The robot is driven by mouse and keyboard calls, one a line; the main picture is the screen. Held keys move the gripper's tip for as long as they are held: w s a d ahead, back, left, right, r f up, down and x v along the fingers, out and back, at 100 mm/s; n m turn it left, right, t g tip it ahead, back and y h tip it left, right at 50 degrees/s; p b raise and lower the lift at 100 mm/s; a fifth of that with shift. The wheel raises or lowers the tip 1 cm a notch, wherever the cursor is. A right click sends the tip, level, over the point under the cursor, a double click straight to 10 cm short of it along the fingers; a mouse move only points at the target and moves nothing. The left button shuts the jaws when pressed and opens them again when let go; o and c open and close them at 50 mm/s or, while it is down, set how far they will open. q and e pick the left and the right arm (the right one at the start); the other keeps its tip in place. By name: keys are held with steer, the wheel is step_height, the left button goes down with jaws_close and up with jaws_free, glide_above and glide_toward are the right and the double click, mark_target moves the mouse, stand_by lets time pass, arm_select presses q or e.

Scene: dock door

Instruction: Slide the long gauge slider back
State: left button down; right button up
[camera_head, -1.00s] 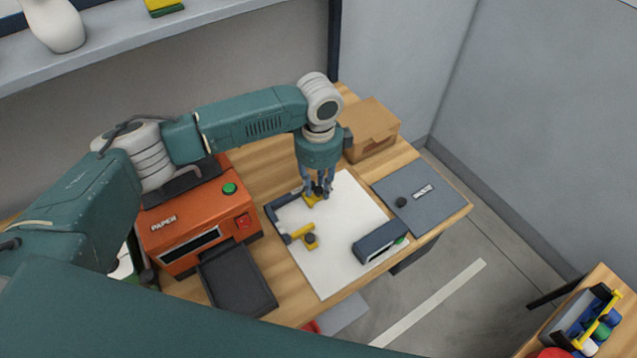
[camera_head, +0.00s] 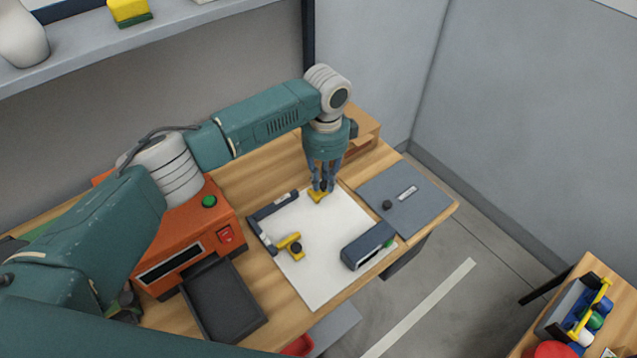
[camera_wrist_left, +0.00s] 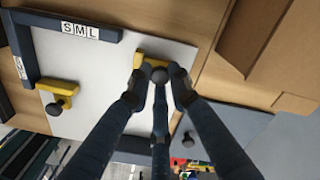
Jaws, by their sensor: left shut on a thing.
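My left gripper (camera_head: 322,188) points down with its fingers shut on the dark knob of a yellow slider (camera_head: 317,198) at the far edge of the white board (camera_head: 330,235). In the left wrist view the fingers (camera_wrist_left: 159,76) close around the knob, with the yellow slider (camera_wrist_left: 141,58) partly hidden behind them. The slider stands beyond the end of a dark blue L-shaped gauge frame (camera_head: 272,206). A second yellow slider (camera_head: 288,243) with a dark knob sits by the frame's shorter arm. The frame carries S, M, L labels (camera_wrist_left: 80,30). My right gripper is not in view.
A grey plate (camera_head: 405,200) with a knob lies to the right. An orange machine (camera_head: 188,240) with a black tray (camera_head: 223,300) stands left. A cardboard box (camera_head: 366,128) is behind the gripper.

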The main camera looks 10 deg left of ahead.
mark_target(326, 183)
arm_select(q)
steer(key=shift+w+d+r, duration=0.1)
steer(key=shift+w+r, duration=0.05)
steer(key=shift+w, duration=0.05)
steer(key=c, duration=1.6)
jaws_free()
steer(key=shift+d, duration=0.1)
step_height(326, 183, up, 12)
steer(key=shift+f, duration=0.1)
